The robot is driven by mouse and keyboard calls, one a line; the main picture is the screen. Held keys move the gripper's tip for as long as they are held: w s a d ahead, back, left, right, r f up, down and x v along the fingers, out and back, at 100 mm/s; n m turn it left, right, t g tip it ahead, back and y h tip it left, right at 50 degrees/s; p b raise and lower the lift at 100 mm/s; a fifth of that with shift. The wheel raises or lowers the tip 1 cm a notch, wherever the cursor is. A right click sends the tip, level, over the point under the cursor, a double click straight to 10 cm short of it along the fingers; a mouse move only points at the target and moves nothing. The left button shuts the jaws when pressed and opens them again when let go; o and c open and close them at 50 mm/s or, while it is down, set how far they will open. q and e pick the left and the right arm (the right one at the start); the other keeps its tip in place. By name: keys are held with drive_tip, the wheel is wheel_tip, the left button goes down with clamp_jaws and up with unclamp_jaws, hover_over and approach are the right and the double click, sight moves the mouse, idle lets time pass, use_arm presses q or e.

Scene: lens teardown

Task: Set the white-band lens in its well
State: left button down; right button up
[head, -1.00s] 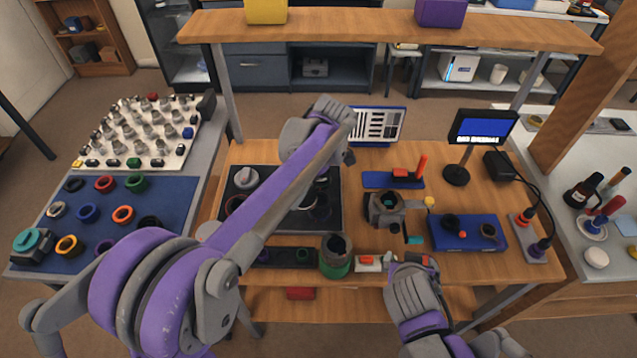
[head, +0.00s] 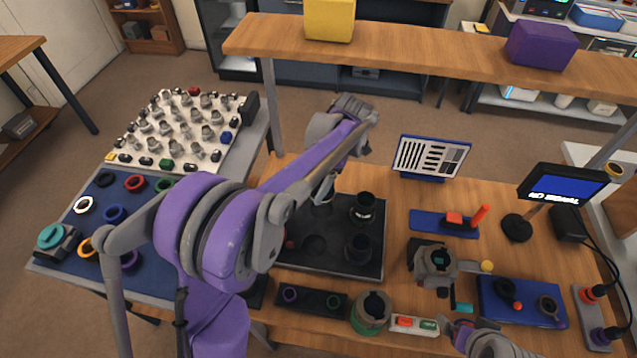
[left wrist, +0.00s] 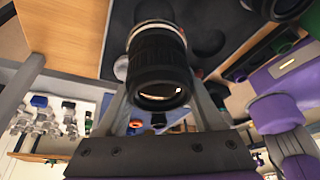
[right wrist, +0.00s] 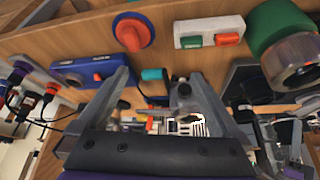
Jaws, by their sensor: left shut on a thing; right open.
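My left gripper (left wrist: 160,118) is shut on a black lens (left wrist: 158,68) with a pale band near its far end, consistent with the white-band lens. In the head view my left gripper (head: 326,188) is over the back part of a dark tray (head: 340,268), mostly hidden by its own arm. The tray has round wells; an empty well (head: 314,245) shows beside the arm. Two black lenses stand in it at right, one at the back (head: 363,208) and one in front (head: 358,248). I cannot tell whether the held lens touches the tray. My right gripper (right wrist: 150,80) is open and empty.
A green-based cylinder (head: 370,312), a small switch box (head: 414,325) and a narrow dark rack (head: 312,301) line the front edge. A grey clamp device (head: 434,262) stands right of the tray. A blue mat (head: 105,213) with coloured rings lies at left. An overhead shelf crosses behind.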

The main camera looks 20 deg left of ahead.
use_arm(q)
drive_tip(key=shift+f+b, duration=1.5)
drive_tip(key=shift+f, duration=1.55)
use_arm(e)
drive_tip(key=shift+s+f, duration=0.25)
drive_tip(key=shift+f, duration=0.75)
drive_tip(key=shift+s+f, duration=0.25)
drive_tip(key=shift+f, duration=0.75)
use_arm(q)
drive_tip(key=shift+f+b, duration=0.35)
drive_tip(key=shift+f, duration=0.25)
use_arm(e)
drive_tip(key=shift+s+f, duration=0.1)
drive_tip(key=shift+f, duration=0.35)
use_arm(q)
unclamp_jaws()
drive_tip(key=v, duration=1.1)
drive_tip(key=shift+p, duration=0.35)
use_arm(e)
drive_tip(key=shift+r, duration=0.45)
use_arm(q)
drive_tip(key=shift+s, duration=0.1)
